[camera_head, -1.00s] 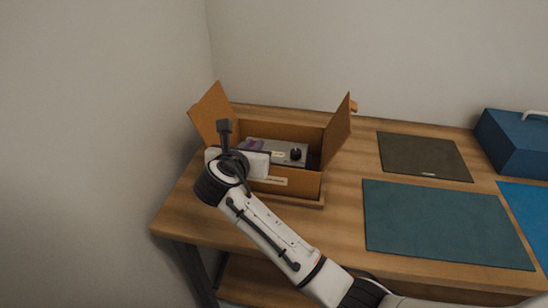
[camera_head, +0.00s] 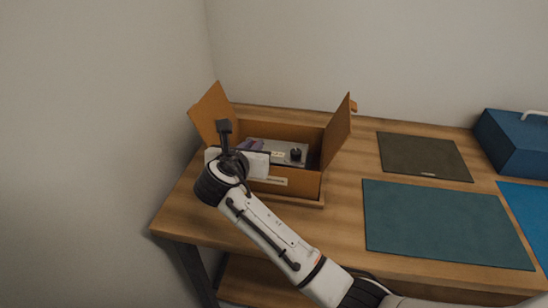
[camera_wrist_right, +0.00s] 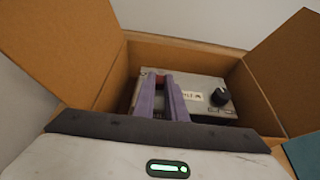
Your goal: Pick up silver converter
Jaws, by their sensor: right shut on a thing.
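The silver converter (camera_head: 284,151) is a flat grey box with a black knob and a pale label. It lies inside the open cardboard box (camera_head: 307,183). My right gripper (camera_head: 250,144) reaches down into that box, its purple fingers at the converter's left part. In the right wrist view the fingers (camera_wrist_right: 160,84) are close together and shut on the converter (camera_wrist_right: 208,86), with its knob to their right. Something dark red shows between the fingertips. The exact contact is partly hidden by the fingers. My left gripper is out of view.
The box's side flaps (camera_head: 337,133) stand up on the left and right. The box is on a wooden table (camera_head: 345,235) near a wall. A dark mat (camera_head: 423,157), a teal mat (camera_head: 443,221) and a blue case (camera_head: 515,144) lie to the right.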

